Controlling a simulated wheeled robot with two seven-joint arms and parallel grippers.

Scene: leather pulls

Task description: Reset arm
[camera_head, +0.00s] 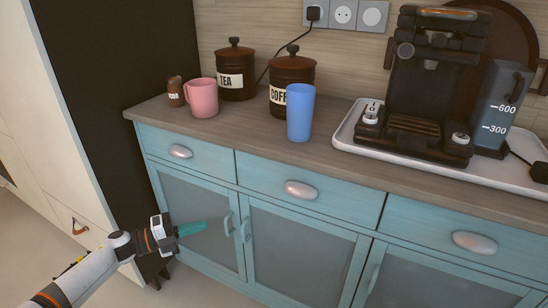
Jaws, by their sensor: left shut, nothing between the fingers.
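My left arm comes in from the lower left. My left gripper (192,229) is shut, with its teal fingers together and nothing between them. It points right, in front of the left frosted cabinet door (190,205) of the blue cabinet; I cannot tell whether it touches the door. The door's handle (228,224) is a little to the right of the fingertips. My right gripper is not in view.
A pink mug (203,97), a blue cup (300,112), a tea canister (235,71) and a coffee canister (292,72) stand on the wooden counter (235,135). A coffee machine (428,85) sits on a white tray (349,136) at right. A leather pull (79,227) hangs on the white cabinet at left.

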